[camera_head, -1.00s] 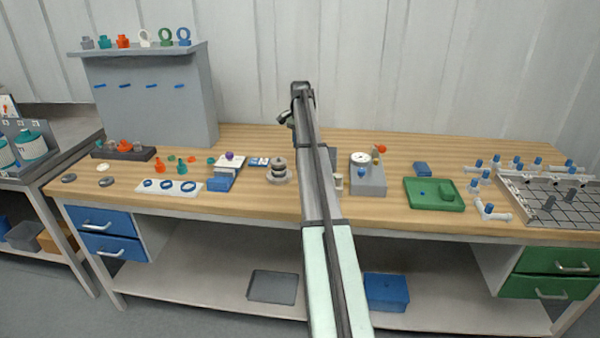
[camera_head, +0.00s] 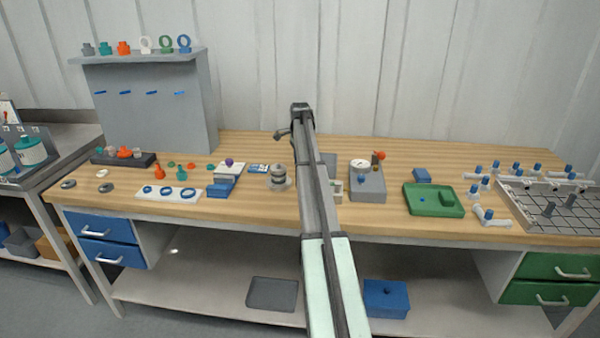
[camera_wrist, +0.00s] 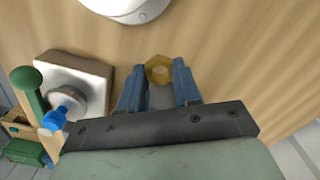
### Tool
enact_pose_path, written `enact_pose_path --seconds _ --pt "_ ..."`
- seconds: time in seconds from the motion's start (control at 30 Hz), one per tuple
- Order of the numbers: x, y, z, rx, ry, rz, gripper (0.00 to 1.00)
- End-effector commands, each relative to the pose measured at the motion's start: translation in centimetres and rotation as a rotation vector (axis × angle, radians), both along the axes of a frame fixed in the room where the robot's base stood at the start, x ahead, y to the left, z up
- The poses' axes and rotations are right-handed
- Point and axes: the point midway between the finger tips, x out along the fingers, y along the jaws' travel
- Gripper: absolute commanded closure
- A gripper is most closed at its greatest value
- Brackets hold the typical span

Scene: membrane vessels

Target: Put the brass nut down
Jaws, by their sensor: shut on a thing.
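The brass nut (camera_wrist: 159,69) is a yellow-gold hexagonal ring with a hole. In the wrist view it sits between the tips of my gripper's two blue fingers (camera_wrist: 158,82), which are shut on it. Wood bench top shows behind the nut; I cannot tell whether the nut touches it. In the head view my own arm runs up the middle, and I cannot make out the gripper or the nut there.
In the head view, a gauge box (camera_head: 367,182) and green tray (camera_head: 433,200) stand right of my arm.

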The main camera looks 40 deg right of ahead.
Motion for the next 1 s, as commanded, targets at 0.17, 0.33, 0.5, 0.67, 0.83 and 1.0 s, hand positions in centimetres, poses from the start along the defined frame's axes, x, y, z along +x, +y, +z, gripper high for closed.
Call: enact_pose_path --seconds 0.17,0.33,0.5,0.67,0.83,1.0 --pt "0.0 0.0 -1.3 0.000 0.001 0.001 1.00" --pt "0.0 0.0 -3.4 0.000 0.001 0.001 1.00" --pt "0.0 0.0 -4.5 0.000 0.000 0.001 1.00" --pt "0.0 0.0 -4.4 0.000 0.000 0.001 1.00" --pt "0.0 0.0 -4.7 0.000 0.000 0.001 1.00" --pt "0.0 0.0 -4.7 0.000 0.000 0.001 0.54"
